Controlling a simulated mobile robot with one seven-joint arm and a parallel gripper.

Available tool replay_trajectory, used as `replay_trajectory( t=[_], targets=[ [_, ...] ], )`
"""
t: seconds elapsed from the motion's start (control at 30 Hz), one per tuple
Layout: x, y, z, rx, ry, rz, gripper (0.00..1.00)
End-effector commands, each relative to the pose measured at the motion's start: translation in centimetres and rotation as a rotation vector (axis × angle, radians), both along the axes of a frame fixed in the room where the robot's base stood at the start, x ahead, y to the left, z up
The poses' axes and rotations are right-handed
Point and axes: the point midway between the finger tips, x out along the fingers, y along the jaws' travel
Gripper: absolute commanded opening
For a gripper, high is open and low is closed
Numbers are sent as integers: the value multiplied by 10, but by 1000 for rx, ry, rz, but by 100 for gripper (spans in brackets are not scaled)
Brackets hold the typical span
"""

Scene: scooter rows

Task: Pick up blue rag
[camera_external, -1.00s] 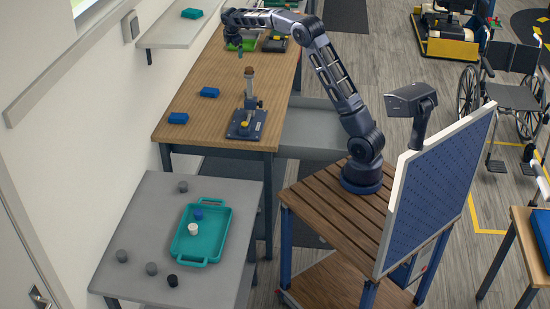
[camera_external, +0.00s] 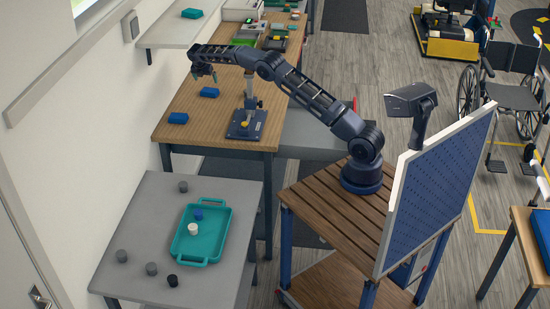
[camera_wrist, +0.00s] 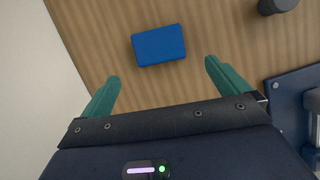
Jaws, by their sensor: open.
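Two folded blue rags lie on the wooden bench, a farther rag (camera_external: 209,92) and a nearer rag (camera_external: 178,118). My gripper (camera_external: 204,77) is open and empty above the bench, close to the farther rag in the external view. In the wrist view, one blue rag (camera_wrist: 158,45) lies flat on the wood, just ahead of and between the two teal fingers of my gripper (camera_wrist: 163,70). The fingers do not touch it. The other rag does not show in the wrist view.
A dark blue stand with a post (camera_external: 246,124) is on the bench right of the rags. The wall (camera_wrist: 35,60) borders the bench on the left. A grey table (camera_external: 150,215) holds a teal tray (camera_external: 203,247).

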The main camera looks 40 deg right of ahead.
Motion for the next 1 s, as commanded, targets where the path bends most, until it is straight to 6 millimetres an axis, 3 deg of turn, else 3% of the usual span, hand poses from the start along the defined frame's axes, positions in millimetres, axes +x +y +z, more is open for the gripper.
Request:
replay_trajectory(
  t=[0.4, 0.67, 1.0],
  targets=[
    [11, -15, -46, -1, 2, 0, 100],
    [16, -20, -61, -1, 1, 0, 100],
    [27, -32, -97, 0, 0, -1, 100]
  ],
)
